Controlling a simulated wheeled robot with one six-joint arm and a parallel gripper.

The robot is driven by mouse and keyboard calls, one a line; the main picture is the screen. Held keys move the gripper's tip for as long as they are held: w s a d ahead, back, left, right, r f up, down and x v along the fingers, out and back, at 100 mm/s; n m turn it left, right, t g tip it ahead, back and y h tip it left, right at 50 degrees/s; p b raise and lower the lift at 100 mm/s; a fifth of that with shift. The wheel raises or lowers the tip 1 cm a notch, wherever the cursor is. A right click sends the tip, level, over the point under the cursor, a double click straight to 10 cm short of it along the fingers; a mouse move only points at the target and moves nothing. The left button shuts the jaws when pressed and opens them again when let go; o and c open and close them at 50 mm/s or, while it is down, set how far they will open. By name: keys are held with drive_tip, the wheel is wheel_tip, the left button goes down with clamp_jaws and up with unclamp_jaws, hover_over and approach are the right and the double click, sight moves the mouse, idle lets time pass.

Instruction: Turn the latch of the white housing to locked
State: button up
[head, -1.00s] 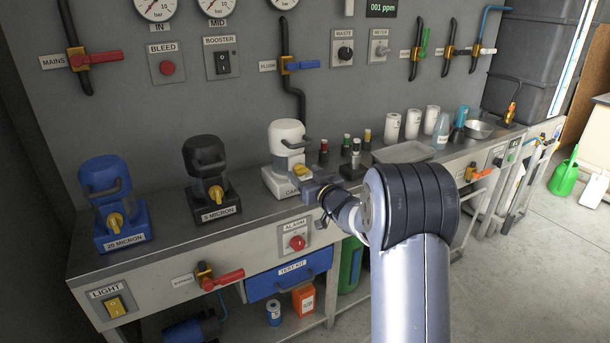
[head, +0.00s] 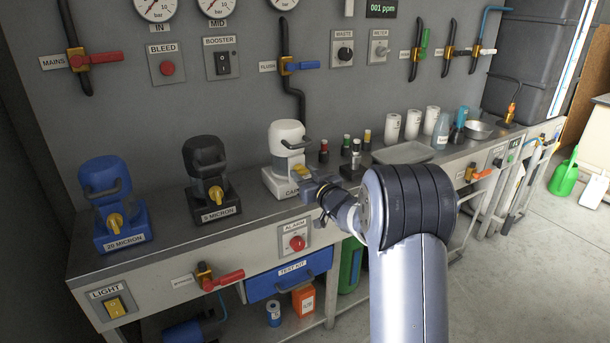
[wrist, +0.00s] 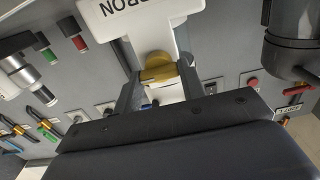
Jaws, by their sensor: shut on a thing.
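The white housing (head: 287,138) stands on the bench, its label partly hidden by my gripper in the head view. Its base also shows at the top of the wrist view (wrist: 108,17), upside down. Its yellow latch (wrist: 158,68) sits between my two jaws in the wrist view. My gripper (wrist: 160,88) is shut on the latch. In the head view my gripper (head: 303,180) reaches the front of the housing from the right and covers most of the latch. Whether the latch stands at locked cannot be read.
A black housing (head: 204,160) and a blue housing (head: 105,185), with yellow latches, stand to the left. Small bottles (head: 346,146) and a metal tray (head: 403,152) are close on the right. The alarm button (head: 297,243) is on the bench front below.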

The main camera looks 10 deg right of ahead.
drive_tip(key=shift+n+b, duration=0.3)
drive_tip(key=n+b, duration=0.2)
drive_tip(key=n, duration=0.1)
drive_tip(key=shift+f+b, duration=0.15)
drive_tip(key=shift+b, duration=0.25)
drive_tip(key=n+b, duration=0.4)
drive_tip(key=n, duration=0.1)
drive_tip(key=shift+a+f+n, duration=0.1)
drive_tip(key=shift+a+n, duration=0.05)
drive_tip(key=shift+n, duration=0.25)
drive_tip(key=n+b, duration=0.3)
drive_tip(key=n, duration=0.1)
drive_tip(key=shift+s, duration=0.1)
drive_tip(key=shift+n+b, duration=1.05)
drive_tip(key=shift+n, duration=1.15)
drive_tip(key=o, duration=1)
drive_tip(key=shift+s, duration=0.1)
